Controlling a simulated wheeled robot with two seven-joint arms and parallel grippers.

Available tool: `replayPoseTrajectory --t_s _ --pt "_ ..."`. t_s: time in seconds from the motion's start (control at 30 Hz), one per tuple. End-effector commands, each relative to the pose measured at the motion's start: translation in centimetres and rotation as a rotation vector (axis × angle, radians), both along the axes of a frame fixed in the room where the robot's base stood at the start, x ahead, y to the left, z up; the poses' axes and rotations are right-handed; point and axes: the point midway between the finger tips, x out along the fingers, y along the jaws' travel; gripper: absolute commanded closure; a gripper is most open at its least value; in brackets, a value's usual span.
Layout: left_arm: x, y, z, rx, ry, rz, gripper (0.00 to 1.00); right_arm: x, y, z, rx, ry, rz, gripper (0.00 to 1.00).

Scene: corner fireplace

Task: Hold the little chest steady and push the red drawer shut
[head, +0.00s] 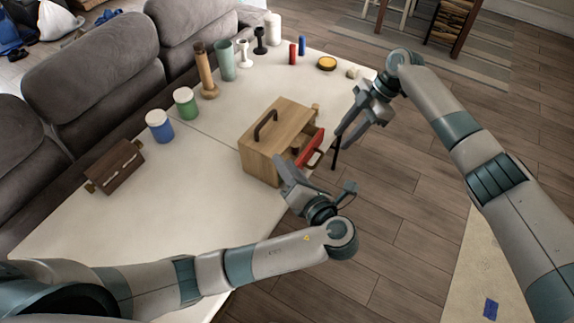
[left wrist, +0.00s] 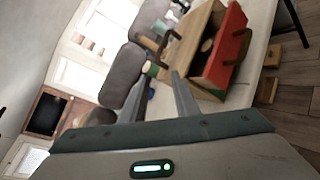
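The little wooden chest (head: 262,150) stands near the table's right edge, with a dark handle (head: 265,125) on top. Its red drawer (head: 312,149) sticks out on the right side; the drawer front and its brown handle also show in the left wrist view (left wrist: 228,50). My left gripper (head: 283,172) is at the chest's near side, its fingers apart with no object held between them. In the left wrist view the chest (left wrist: 195,40) lies beyond the right finger; contact is unclear. My right gripper (head: 343,138) is just right of the red drawer, fingers apart and seemingly empty.
Blue (head: 159,126) and green (head: 186,103) jars and a brown box (head: 115,166) stand on the left of the white table (head: 190,200). Vases and candlesticks line its far side. A grey sofa (head: 80,80) borders it. Open floor lies to the right.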

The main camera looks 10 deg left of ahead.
Motion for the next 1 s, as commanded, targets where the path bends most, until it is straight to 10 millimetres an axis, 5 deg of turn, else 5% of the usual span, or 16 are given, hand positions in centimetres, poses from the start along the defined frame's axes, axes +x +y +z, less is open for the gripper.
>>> replayPoseTrajectory --t_s 0.37,1.0 --pt "1.2 0.9 -0.4 0.002 -0.001 0.0 0.72 0.0 0.0 0.0 0.0 0.0 0.0 0.69" --pt "8.8 6.9 -2.3 0.003 -0.002 0.001 0.72 0.0 0.0 0.0 0.0 0.0 0.0 0.69"
